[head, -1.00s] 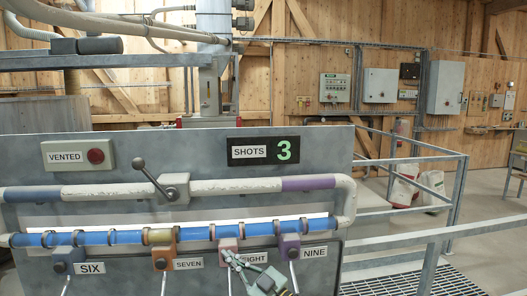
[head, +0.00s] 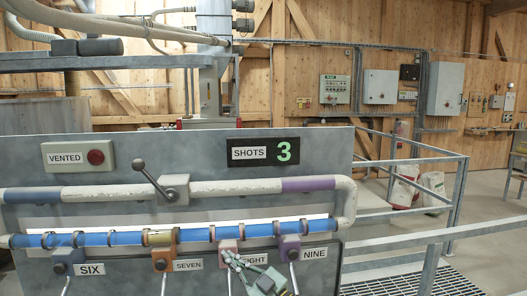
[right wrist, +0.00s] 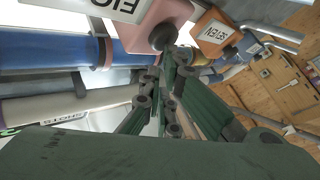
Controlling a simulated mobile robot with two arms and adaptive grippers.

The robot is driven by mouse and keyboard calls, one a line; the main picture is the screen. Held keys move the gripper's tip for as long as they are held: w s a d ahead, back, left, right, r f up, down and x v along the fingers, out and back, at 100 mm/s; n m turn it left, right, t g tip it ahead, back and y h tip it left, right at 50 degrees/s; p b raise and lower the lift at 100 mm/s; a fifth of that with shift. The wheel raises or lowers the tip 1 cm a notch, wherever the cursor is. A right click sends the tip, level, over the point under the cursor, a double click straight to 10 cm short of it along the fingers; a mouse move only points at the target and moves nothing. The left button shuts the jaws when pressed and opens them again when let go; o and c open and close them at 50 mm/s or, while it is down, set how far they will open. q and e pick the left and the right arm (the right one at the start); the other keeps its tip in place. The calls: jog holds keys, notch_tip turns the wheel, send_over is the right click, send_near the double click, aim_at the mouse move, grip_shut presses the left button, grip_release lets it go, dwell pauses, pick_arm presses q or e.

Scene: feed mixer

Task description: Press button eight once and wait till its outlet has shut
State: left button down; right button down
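My right gripper (head: 230,257) is in front of this block and covers the button and the start of the label in the head view. In the right wrist view its fingers (right wrist: 172,60) come together, empty, close to the button; contact cannot be told. The outlet's state cannot be made out. My left gripper is not in view.
The orange SEVEN block (head: 163,250) and purple NINE block (head: 290,247) stand on either side. Above are a blue pipe (head: 110,239), a lever (head: 155,182), a VENTED lamp (head: 96,157) and a SHOTS display (head: 284,151) reading 3. Railings (head: 420,208) stand at right.

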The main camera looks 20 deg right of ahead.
jog(key=s+p, duration=0.1)
jog(key=s+a+p, duration=0.1)
jog(key=s, duration=0.1)
jog(key=s+p, duration=0.1)
jog(key=s, duration=0.1)
jog(key=shift+s+a+f, duration=0.1)
jog(key=shift+s+a, duration=0.15)
jog(key=shift+a, duration=0.1)
dwell(0.6)
